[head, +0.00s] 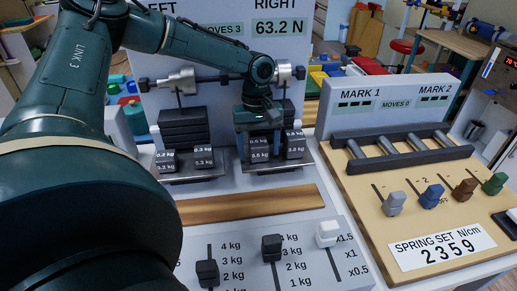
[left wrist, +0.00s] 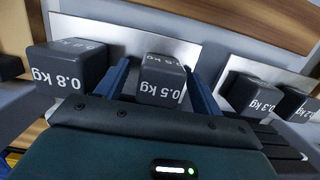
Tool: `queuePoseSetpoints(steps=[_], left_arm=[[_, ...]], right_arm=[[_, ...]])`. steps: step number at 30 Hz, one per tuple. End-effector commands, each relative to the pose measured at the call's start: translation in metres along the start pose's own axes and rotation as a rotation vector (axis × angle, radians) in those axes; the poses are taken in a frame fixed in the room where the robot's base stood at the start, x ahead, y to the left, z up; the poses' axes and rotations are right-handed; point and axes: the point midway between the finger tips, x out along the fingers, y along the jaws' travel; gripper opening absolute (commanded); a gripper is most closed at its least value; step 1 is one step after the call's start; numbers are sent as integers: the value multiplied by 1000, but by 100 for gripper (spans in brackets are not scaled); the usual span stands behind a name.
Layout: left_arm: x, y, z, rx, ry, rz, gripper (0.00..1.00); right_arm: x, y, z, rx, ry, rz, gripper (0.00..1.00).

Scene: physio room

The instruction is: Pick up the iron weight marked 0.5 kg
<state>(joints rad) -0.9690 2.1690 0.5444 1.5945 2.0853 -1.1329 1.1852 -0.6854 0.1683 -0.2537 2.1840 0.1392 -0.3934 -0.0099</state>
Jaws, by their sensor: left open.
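The dark iron weight marked 0.5 kg (left wrist: 160,82) stands on a pale metal plate in the left wrist view. My left gripper (left wrist: 157,72) is open, with one blue finger on each side of this weight; I cannot tell whether they touch it. In the head view my left gripper (head: 259,135) reaches down from above over the right-hand plate and covers part of the weights there. The 0.5 kg weight shows just below it (head: 259,154). My right gripper is not in view.
A 0.8 kg weight (left wrist: 70,72) stands close beside one finger. A wooden strip (head: 248,204) and a panel with sliders (head: 272,247) lie in front. A spring board (head: 420,195) stands at right.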

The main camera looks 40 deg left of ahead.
Motion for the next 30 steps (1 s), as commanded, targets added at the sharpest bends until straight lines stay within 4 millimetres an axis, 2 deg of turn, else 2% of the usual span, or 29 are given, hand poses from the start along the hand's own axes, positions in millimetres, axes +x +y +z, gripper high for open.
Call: queuePoseSetpoints(steps=[4, 27, 30], left_arm=[[0, 0, 0, 0, 0, 0, 66], [-1, 0, 0, -1, 0, 1, 3], [-2, 1, 0, 0, 1, 3, 2]], right_arm=[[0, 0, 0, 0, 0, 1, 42], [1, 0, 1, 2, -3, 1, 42], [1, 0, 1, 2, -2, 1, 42]])
